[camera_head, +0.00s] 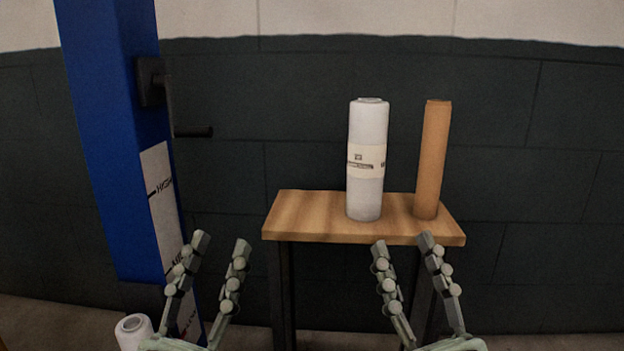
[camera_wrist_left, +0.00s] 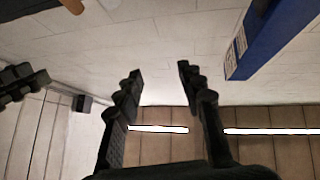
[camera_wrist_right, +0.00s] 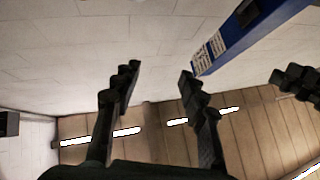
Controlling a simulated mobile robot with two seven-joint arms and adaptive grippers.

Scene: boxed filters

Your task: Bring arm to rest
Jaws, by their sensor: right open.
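My left gripper (camera_head: 221,247) is at the lower left of the head view, in front of the blue column, with its fingers apart and nothing between them. It also shows open and empty in the left wrist view (camera_wrist_left: 160,80). My right gripper (camera_head: 402,245) is in front of the small wooden table, its fingers apart and empty. It also shows open in the right wrist view (camera_wrist_right: 160,78). Both grippers point upward and hold nothing.
A white labelled filter (camera_head: 368,190) and a brown cylinder (camera_head: 432,160) stand upright on the wooden table (camera_head: 310,215). A blue column (camera_head: 105,120) with a black crank handle (camera_head: 190,131) stands left. Another white cylinder (camera_head: 134,332) shows at bottom left. A dark wall is behind.

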